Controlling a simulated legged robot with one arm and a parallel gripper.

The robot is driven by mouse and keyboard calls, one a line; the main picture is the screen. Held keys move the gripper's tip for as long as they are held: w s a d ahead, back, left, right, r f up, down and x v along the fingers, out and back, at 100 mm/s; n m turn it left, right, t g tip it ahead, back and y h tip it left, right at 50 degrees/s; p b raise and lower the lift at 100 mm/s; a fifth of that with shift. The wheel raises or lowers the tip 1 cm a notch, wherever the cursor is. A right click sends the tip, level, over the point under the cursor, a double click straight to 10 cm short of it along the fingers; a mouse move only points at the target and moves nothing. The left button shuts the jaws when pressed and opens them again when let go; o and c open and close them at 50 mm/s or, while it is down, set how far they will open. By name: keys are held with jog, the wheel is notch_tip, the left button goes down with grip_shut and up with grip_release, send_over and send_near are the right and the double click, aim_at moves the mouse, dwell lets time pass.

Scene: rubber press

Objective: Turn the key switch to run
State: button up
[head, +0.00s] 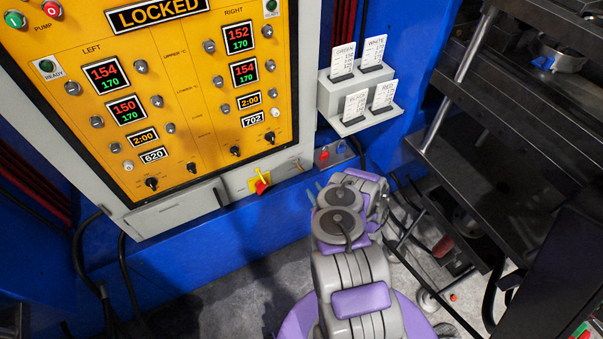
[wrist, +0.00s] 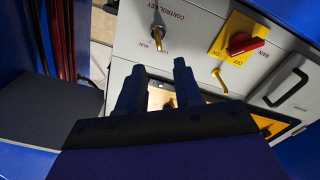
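The brass key switch (wrist: 157,34) sits on the pale panel under an upside-down CONTROL KEY label in the wrist view. Its key sticks out near the small position lettering; I cannot tell which mark it points at. In the head view the key switch (head: 297,164) is tiny, near the lower right of the yellow panel. The sign (head: 158,12) reads LOCKED. My gripper (wrist: 159,76) has its two dark fingers spread apart with nothing held between them. The fingertips appear just short of the key in the picture, apart from it.
A red main switch (wrist: 243,43) on a yellow plate and a brass lever (wrist: 219,82) are to the right of the key in the wrist view. A black handle (wrist: 287,87) lies farther right. A card rack (head: 358,98) and dark press (head: 520,90) stand at right in the head view.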

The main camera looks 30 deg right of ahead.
aim_at(302, 171)
jog(key=w+b, duration=0.3)
jog(key=w, duration=0.8)
jog(key=shift+b, duration=0.4)
grip_shut()
